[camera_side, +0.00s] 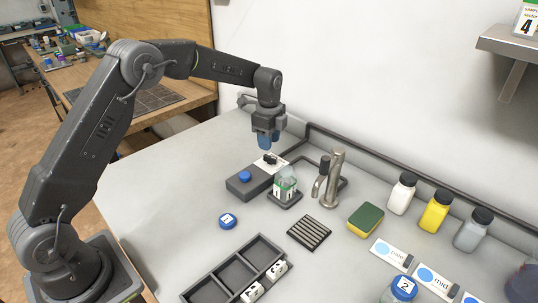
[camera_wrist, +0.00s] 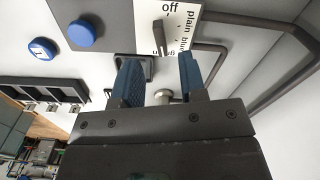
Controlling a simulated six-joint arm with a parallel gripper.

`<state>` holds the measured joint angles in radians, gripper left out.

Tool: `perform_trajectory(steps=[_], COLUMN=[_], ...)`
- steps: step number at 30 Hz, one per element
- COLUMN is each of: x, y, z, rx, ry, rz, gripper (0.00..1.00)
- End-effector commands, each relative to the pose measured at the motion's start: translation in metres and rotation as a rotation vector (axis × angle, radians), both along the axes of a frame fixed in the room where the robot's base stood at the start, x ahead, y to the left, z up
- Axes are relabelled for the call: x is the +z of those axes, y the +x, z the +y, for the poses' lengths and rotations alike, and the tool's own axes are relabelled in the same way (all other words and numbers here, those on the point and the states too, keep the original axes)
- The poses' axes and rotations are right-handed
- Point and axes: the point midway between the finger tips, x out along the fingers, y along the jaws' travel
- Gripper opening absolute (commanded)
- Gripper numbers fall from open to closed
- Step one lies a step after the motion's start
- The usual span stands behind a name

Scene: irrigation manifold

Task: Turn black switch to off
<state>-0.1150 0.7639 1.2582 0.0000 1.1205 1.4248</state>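The black switch (camera_side: 270,159) is a small knob on a white label plate at the back end of a grey box (camera_side: 238,188). In the wrist view the switch (camera_wrist: 159,38) is elongated and stands nearly upright in the picture. The word "off" is above it, "plain" and "blue" are at its right, and more print below is partly hidden. I cannot tell which end of the knob is its pointer. My gripper (camera_side: 268,141) hangs just above the switch, fingers down. In the wrist view its blue fingers are apart with nothing between them (camera_wrist: 158,66); the knob shows beyond the gap.
A blue button (camera_side: 245,176) sits on the box's near end. A clear jar (camera_side: 286,185) and a metal tap (camera_side: 331,175) stand close at the right. A dark pipe (camera_side: 370,150) runs along the wall. A blue cap (camera_side: 228,221) and divided tray (camera_side: 208,290) lie nearer.

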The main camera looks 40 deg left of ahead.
Motion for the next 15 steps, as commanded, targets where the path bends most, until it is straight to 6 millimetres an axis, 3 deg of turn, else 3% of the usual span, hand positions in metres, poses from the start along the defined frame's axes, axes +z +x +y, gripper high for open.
perform_trajectory(steps=[6, 15], x=[-0.038, -0.057], y=[0.0, 0.0], z=[0.0, 0.0], rx=[0.001, 0.001], ry=[-0.001, 0.0], rz=[0.002, -0.001], gripper=[0.38, 0.38])
